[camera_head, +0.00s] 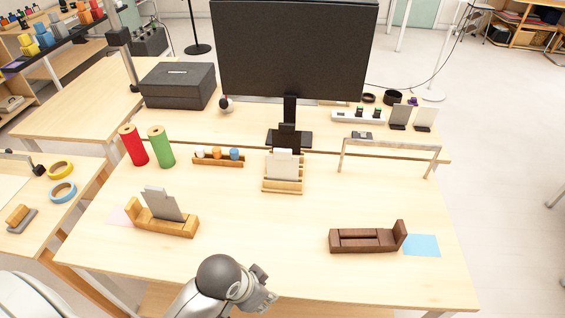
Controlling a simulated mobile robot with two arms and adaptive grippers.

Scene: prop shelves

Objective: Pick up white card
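White cards (283,163) stand upright in a light wooden slotted holder (283,187) at the middle of the table, in front of the monitor stand. Another white card (425,119) stands at the back right beside a dark grey card (400,116). Grey cards (163,204) lean in a wooden holder (165,227) at the left. My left gripper (262,288) seems to be the one at the bottom middle, near the table's front edge and well apart from the cards. Its fingers are too unclear to tell open from shut. My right gripper is not in view.
An empty-looking dark brown holder (367,239) and a blue sheet (422,245) are at the front right. Red (133,146) and green (161,147) cylinders stand at the left. A low arch (390,146) stands at the right. The front middle of the table is clear.

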